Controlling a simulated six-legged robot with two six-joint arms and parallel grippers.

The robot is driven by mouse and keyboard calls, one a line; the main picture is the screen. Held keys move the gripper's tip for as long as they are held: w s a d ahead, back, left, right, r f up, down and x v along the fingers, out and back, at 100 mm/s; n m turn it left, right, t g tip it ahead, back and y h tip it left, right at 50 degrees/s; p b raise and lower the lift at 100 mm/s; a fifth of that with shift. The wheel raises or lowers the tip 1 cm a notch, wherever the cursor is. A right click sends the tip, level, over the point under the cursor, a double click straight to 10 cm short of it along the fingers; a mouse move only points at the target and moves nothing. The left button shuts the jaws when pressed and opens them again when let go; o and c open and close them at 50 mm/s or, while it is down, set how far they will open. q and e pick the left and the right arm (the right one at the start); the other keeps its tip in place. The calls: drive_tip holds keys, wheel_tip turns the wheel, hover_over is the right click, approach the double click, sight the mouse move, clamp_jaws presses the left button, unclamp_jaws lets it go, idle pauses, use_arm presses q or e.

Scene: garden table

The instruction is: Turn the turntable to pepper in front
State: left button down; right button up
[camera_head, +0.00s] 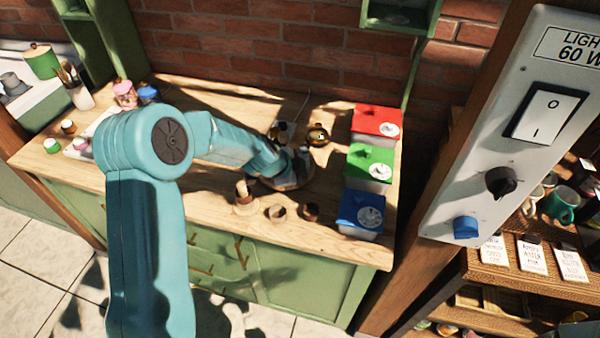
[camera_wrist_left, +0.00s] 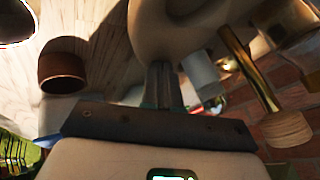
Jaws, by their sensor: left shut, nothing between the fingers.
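The turntable (camera_head: 284,187) is a round wooden disc on the wooden counter, partly hidden behind my left arm. My left gripper (camera_head: 293,165) is over it, shut and empty. In the left wrist view, its closed fingers (camera_wrist_left: 164,86) point at a large pale rounded form (camera_wrist_left: 180,35); I cannot tell whether they touch it. A brass rod (camera_wrist_left: 250,68) with a wooden end and a pale cylinder (camera_wrist_left: 200,76) are beside the fingers. Small containers stand by the turntable's far side, but I cannot tell which is the pepper. My right gripper is not in view.
Red (camera_head: 376,122), green (camera_head: 369,165) and blue (camera_head: 360,213) boxes line the counter's right end. A gold pot (camera_head: 317,135) stands behind the turntable. Small wooden cups (camera_head: 277,213) stand in front. A switch panel (camera_head: 510,130) rises at right.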

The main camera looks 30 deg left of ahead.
use_arm(q)
drive_tip(key=shift+w+f, duration=0.15)
drive_tip(key=shift+w, duration=0.25)
drive_tip(key=shift+w+d+f, duration=0.1)
drive_tip(key=shift+w, duration=0.35)
drive_tip(key=shift+w+d+b, duration=0.25)
drive_tip(key=shift+w+b, duration=0.25)
drive_tip(key=shift+b, duration=0.05)
drive_tip(key=shift+w, duration=0.1)
drive_tip(key=shift+w+a, duration=0.15)
drive_tip(key=shift+r, duration=0.2)
drive_tip(key=shift+f, duration=0.1)
